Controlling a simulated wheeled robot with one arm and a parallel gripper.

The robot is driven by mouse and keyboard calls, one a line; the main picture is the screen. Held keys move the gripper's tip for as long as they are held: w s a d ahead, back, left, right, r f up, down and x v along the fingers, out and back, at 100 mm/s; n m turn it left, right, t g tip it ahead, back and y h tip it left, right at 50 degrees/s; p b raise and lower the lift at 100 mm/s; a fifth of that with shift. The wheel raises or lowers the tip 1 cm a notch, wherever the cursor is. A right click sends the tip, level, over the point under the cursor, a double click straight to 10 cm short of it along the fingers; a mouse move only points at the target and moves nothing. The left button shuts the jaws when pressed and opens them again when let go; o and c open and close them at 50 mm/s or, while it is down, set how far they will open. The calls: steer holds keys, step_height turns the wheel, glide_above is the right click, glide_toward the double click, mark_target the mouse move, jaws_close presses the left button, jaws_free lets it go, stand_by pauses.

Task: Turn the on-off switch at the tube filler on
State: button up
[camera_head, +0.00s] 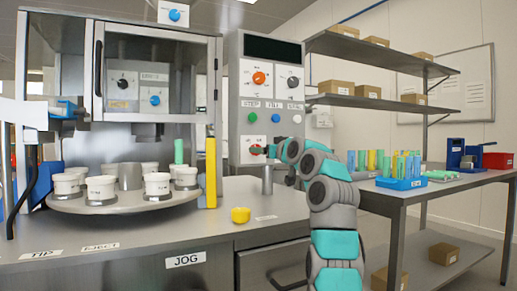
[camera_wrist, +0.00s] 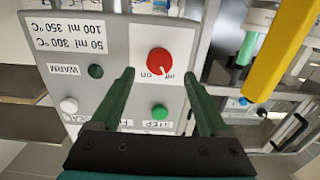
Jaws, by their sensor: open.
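The red on-off switch (camera_wrist: 158,61) is a round knob on a white plate of the grey control panel, seen upside down in the wrist view. Small ON and OFF labels sit beside it; I cannot tell surely which one its mark points at. My gripper (camera_wrist: 158,76) is open, its two dark green fingers on either side of the knob in the picture, with clear gaps. Contact with the panel is unclear. In the head view the tube filler's panel (camera_head: 235,75) stands upright, and my gripper (camera_head: 262,150) is at its lower part, hiding much of the switch.
A yellow post (camera_head: 211,172) stands left of the panel. A turntable (camera_head: 130,203) with white jars is further left.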

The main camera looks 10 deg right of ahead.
steer(key=shift+p+x, duration=0.85)
steer(key=shift+x, duration=1.2)
jaws_close()
